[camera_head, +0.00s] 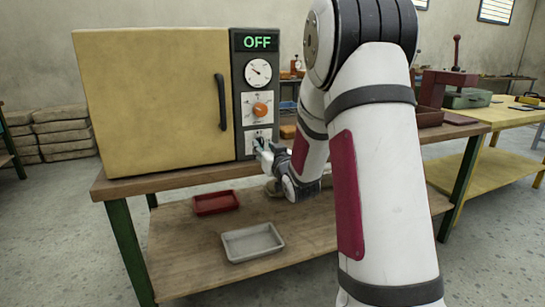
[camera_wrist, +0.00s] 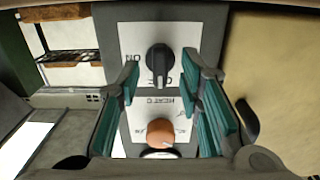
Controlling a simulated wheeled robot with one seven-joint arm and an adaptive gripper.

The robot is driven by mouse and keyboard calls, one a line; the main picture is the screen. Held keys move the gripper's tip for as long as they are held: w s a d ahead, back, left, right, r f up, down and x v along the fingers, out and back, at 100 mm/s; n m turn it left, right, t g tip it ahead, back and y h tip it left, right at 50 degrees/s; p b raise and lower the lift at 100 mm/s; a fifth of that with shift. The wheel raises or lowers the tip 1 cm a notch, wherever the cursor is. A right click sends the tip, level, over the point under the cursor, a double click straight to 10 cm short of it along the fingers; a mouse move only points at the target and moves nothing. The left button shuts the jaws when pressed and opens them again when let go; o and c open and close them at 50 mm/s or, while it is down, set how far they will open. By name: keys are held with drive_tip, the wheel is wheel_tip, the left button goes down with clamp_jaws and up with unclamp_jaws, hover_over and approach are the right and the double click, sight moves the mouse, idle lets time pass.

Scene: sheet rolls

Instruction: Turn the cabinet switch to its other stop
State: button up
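The cabinet (camera_head: 150,95) is a tan box with a dark control panel on its right side; its display (camera_head: 257,41) reads OFF in green. The switch (camera_wrist: 159,62) is a black knob on a white plate in the wrist view, which is upside down. The knob's grip lies upright in that view, its lower end towards the OFF mark; ON is at the left. My gripper (camera_wrist: 161,74) is open, its teal-padded fingers on either side of the knob with gaps. In the head view, my gripper (camera_head: 263,148) is at the lower plate and hides most of the switch.
An orange knob (camera_head: 260,109) and a round dial (camera_head: 258,72) sit above the switch on the panel. The black door handle (camera_head: 220,102) stands out to the left. A red tray (camera_head: 215,202) and a grey tray (camera_head: 252,242) lie on the lower shelf.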

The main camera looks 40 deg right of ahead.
drive_tip(key=v, duration=1)
drive_tip(key=s+a+f+n+g+y, duration=0.1)
drive_tip(key=s+a+f+g+y, duration=0.1)
drive_tip(key=s+a+g, duration=0.85)
drive_tip(key=s+a+n+g+y, duration=0.1)
drive_tip(key=s+a+g, duration=0.1)
drive_tip(key=s+a, duration=0.5)
drive_tip(key=s+a+g+y, duration=0.1)
drive_tip(key=s+a+g, duration=0.1)
drive_tip(key=s, duration=0.9)
drive_tip(key=s+a+n+g+y, duration=0.1)
drive_tip(key=s+a+g, duration=0.3)
drive_tip(key=s, duration=0.5)
wheel_tip(320, 180, up, 31)
drive_tip(key=t+p, duration=0.5)
drive_tip(key=p, duration=2.4)
drive_tip(key=shift+a, duration=0.3)
